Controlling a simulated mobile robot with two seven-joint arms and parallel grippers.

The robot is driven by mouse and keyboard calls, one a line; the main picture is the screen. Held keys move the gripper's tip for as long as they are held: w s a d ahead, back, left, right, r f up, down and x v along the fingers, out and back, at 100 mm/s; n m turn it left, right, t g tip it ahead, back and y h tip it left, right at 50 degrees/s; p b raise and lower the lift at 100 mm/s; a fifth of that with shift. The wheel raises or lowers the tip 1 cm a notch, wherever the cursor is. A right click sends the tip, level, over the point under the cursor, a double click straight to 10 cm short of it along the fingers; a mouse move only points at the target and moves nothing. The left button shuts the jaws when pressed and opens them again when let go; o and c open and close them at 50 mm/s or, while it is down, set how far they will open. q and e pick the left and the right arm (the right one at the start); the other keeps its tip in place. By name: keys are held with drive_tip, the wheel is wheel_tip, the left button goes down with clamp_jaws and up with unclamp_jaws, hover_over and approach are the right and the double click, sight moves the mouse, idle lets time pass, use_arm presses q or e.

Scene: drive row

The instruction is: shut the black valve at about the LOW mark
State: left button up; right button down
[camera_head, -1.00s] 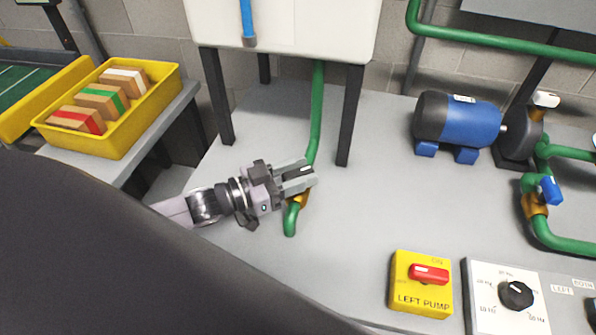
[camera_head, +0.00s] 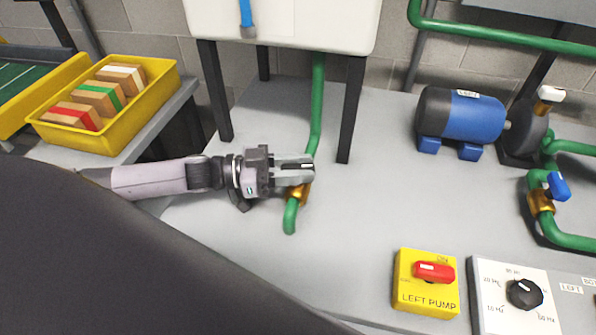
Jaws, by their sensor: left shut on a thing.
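My left gripper (camera_head: 298,168) comes in from the left over the green pipe under the white tank (camera_head: 290,22). It is shut on the black handle of the black valve, which the fingers mostly hide; a short pale line shows between them. The valve's brass body (camera_head: 299,192) shows just below the fingers. A blue sight tube (camera_head: 246,12) runs down the tank front to a grey fitting; its upper part is out of frame. No LOW mark is in view. My right gripper is not in view.
A yellow LEFT PUMP box (camera_head: 428,284) with a red switch and a dial panel (camera_head: 508,306) stand at the front right. A blue motor (camera_head: 462,118) and a blue-handled valve (camera_head: 557,187) are farther right. Tank legs (camera_head: 350,110) stand behind the gripper. A yellow crate (camera_head: 60,135) holds blocks.

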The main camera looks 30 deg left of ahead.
use_arm(q)
drive_tip(key=m+g+h+b, duration=0.1)
drive_tip(key=m+g, duration=0.1)
drive_tip(key=shift+w+g+h, duration=0.1)
drive_tip(key=shift+g+h, duration=0.2)
drive_tip(key=shift+g, duration=0.1)
drive_tip(key=shift+m+g+h+b, duration=0.3)
drive_tip(key=shift+m+g+b, duration=0.15)
drive_tip(key=shift+m+g, duration=0.35)
drive_tip(key=shift+g, duration=0.5)
drive_tip(key=o, duration=1)
drive_tip(key=shift+c, duration=0.2)
